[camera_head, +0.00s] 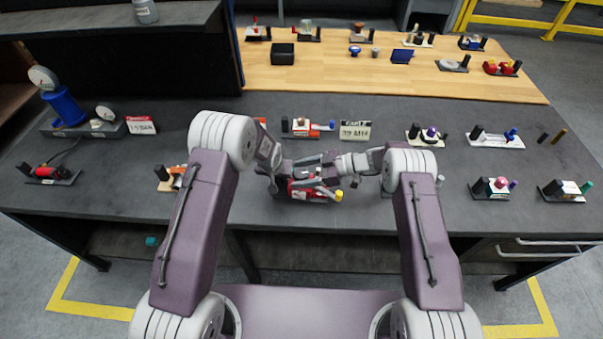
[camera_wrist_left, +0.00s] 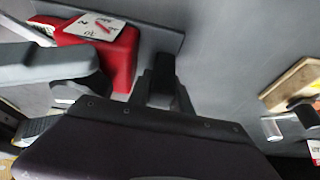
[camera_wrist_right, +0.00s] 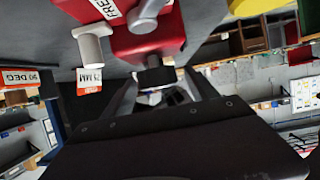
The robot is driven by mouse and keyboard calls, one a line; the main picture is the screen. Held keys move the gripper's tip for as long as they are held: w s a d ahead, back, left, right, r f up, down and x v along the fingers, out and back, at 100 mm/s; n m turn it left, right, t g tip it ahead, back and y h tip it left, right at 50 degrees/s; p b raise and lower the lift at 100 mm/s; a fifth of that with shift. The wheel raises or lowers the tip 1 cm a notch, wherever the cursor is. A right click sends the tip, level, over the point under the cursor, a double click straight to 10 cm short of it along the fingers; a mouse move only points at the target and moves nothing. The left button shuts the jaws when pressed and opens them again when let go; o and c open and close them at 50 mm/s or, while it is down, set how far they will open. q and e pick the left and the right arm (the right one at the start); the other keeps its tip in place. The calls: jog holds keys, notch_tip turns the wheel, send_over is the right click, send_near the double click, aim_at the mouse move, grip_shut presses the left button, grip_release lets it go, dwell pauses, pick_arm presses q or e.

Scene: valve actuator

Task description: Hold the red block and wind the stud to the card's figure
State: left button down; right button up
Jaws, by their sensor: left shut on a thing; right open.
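The red block (camera_head: 298,190) sits on a dark base near the front middle of the table, with a yellow-ended part (camera_head: 338,196) at its right. In the left wrist view the red block (camera_wrist_left: 122,55) carries a white marked label. My left gripper (camera_wrist_left: 165,95) is shut on a dark upright piece (camera_wrist_left: 162,68) beside the red block. In the right wrist view the red block (camera_wrist_right: 150,38) bears a label reading FREE. My right gripper (camera_wrist_right: 158,98) is open, its fingers around or just short of a black stud end (camera_wrist_right: 160,74); contact is unclear.
Another card (camera_head: 141,125) stands by a blue gauge unit (camera_head: 65,106) at the left. An orange-red fixture (camera_head: 305,128) stands just behind my grippers. Several small fixtures (camera_head: 490,187) occupy the right side. My two wrists are close together over the block.

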jog(key=c, duration=1.4)
jog(key=shift+o, duration=0.2)
jog(key=shift+m+t, duration=0.4)
jog(key=shift+t, duration=0.1)
jog(key=m+t, duration=0.2)
jog(key=t, duration=0.1)
jog(key=shift+s+a+r+m+h, duration=0.1)
jog(key=shift+m+h, duration=0.2)
jog(key=shift+m+t+h, duration=0.6)
jog(key=shift+m+t, duration=0.7)
jog(key=shift+t, duration=0.1)
jog(key=o, duration=1.4)
jog(key=shift+c, duration=0.2)
